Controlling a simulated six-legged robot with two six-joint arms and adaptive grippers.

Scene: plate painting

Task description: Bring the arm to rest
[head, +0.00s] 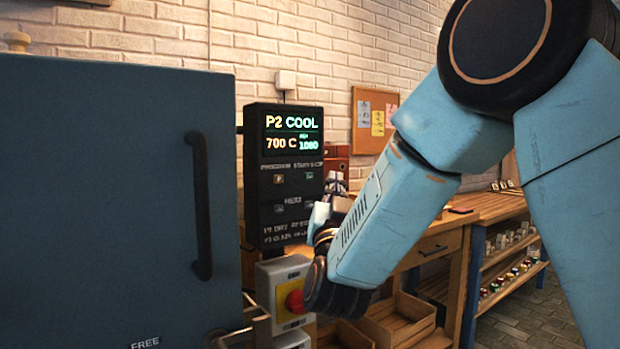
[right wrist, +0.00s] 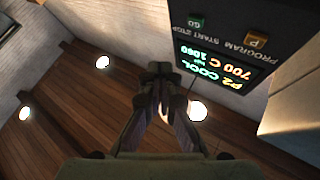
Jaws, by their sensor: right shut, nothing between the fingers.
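My right arm (head: 390,215) reaches in from the right across the head view. Its gripper (head: 333,190) is small and partly hidden by the wrist, just right of the black control panel (head: 284,175). In the right wrist view the gripper's dark fingers (right wrist: 160,74) are together with nothing between them. The panel's display also shows there upside down (right wrist: 222,65), to the right of the fingers. It reads "P2 COOL" and "700 C". I cannot tell whether the gripper touches the panel. My left gripper is not in view.
A blue-grey kiln door (head: 110,200) with a dark vertical handle (head: 199,205) fills the left. A red knob on a yellow plate (head: 290,298) sits below the panel, close beside my wrist. A wooden bench (head: 490,207) with shelves and trays stands behind my arm.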

